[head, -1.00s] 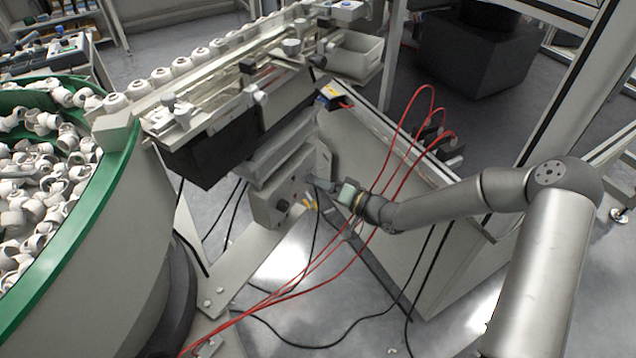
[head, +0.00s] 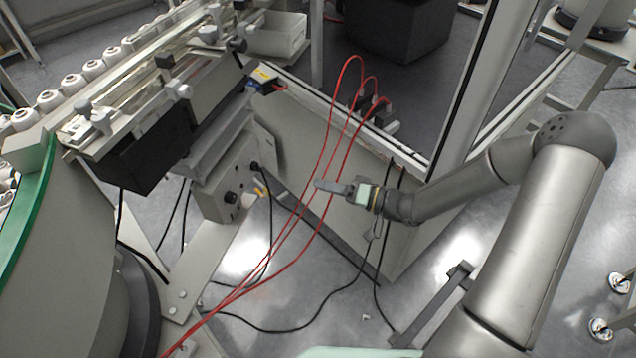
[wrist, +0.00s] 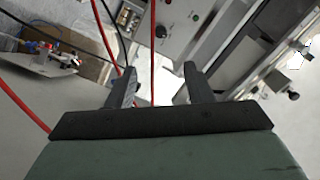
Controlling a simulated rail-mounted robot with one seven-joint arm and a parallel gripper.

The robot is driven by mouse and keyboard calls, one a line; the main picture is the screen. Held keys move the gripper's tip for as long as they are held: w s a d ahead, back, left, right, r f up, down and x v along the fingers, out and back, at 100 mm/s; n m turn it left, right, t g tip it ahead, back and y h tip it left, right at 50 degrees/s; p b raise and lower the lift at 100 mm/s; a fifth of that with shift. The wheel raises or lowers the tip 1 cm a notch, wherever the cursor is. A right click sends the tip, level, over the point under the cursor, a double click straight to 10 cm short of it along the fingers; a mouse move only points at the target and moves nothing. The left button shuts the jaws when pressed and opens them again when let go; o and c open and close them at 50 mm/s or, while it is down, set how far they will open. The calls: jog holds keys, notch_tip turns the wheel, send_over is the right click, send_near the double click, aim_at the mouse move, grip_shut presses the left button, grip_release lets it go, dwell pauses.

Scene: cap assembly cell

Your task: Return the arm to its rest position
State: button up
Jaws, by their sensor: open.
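My gripper (head: 322,186) is at the end of my grey arm, in front of the light cabinet panel in the head view. It points left toward the control box (head: 232,196) under the feeder rail, with a clear gap to it. In the wrist view my gripper (wrist: 158,85) shows two dark fingers spread apart with nothing held between them. The control box (wrist: 185,25) with its knobs and buttons lies beyond the fingers.
Red hoses (head: 318,165) arc close by my gripper; one also passes behind the fingers in the wrist view (wrist: 153,60). The green-rimmed bowl (head: 38,195) stands at left. A cabinet post (head: 470,95) rises behind my arm. Black cables lie on the floor.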

jog(key=shift+w, duration=0.1)
dwell(0.4)
jog(key=w+d+r+t+h+p, duration=0.1)
jog(key=w+d+t+h+p, duration=0.15)
jog(key=d+h, duration=0.55)
jog(key=s+d+r+m+g+h+p, duration=0.15)
jog(key=s+d+r+h+p, duration=0.25)
jog(key=d+r+h, duration=0.45)
jog(key=s+r+g+p, duration=0.1)
jog(key=s+r+g, duration=0.1)
jog(key=s+r, duration=0.2)
jog(key=s+a+r+m+g+p, duration=0.1)
jog(key=s+r, duration=0.3)
jog(key=s, duration=0.6)
jog(key=s+r+g+p, duration=0.1)
jog(key=s+r+g, duration=0.1)
jog(key=s+r, duration=0.2)
jog(key=s, duration=0.3)
jog(key=shift+s+a+m+g+h, duration=0.2)
jog(key=shift+a+m+g+h, duration=0.1)
jog(key=shift+m+h, duration=0.05)
